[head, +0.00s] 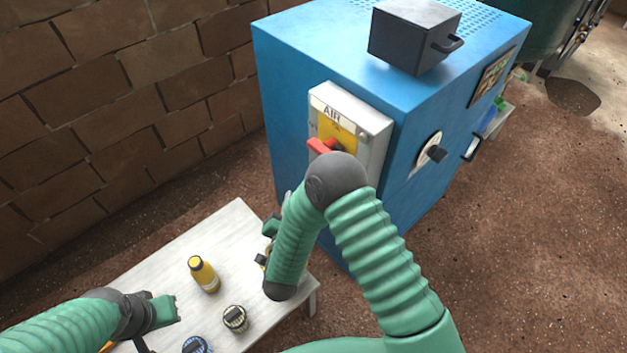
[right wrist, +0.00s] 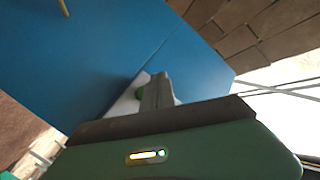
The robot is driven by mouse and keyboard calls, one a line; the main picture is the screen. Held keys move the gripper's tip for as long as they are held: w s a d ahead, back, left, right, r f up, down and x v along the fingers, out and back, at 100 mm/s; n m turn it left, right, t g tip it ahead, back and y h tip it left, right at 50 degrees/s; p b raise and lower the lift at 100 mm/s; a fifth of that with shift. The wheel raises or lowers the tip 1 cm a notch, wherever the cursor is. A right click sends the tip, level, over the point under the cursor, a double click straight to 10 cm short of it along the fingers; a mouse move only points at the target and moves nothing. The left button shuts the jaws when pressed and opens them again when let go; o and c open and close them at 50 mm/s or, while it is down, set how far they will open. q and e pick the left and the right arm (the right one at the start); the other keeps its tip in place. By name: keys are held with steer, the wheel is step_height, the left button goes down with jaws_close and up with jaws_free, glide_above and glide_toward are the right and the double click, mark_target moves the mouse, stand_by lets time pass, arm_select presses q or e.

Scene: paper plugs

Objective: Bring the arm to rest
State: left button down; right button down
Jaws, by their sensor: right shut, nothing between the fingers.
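My right arm reaches up in the head view, bends at a dark grey elbow, and its forearm points down beside the blue cabinet (head: 285,110). My right gripper (head: 266,245) shows only in part behind that forearm, over the far right part of the white table (head: 190,245). In the right wrist view its fingers (right wrist: 158,88) are together with nothing between them, in front of the blue cabinet side (right wrist: 110,50). My left gripper (head: 160,315) is low at the left over the table; its finger opening is unclear. Nothing shows in it.
A grey AIR box (head: 374,124) with a red handle (head: 322,146) is on the cabinet, close behind my right elbow. A dark box (head: 405,35) sits on top. A yellow bottle (head: 204,275) and two jars (head: 235,319) (head: 196,346) stand on the table. A brick wall (head: 120,90) is behind.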

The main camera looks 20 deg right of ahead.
stand_by(0.6)
steer(key=s+d+r+n+g+y, duration=0.1)
steer(key=s+d+n+g+y, duration=0.1)
steer(key=s+n+g, duration=0.35)
steer(key=s+d+r+n+g+y, duration=0.1)
steer(key=s+r+n+g+y, duration=0.15)
steer(key=s, duration=0.55)
steer(key=s+d+r+n+g+y, duration=0.1)
steer(key=s+d+n+g+y, duration=0.2)
steer(key=s, duration=0.4)
step_height(320, 180, up, 18)
steer(key=a+n+g+p, duration=0.1)
steer(key=p, duration=1.7)
steer(key=shift+f, duration=0.15)
steer(key=shift+a+h, duration=0.1)
steer(key=shift+h, duration=0.15)
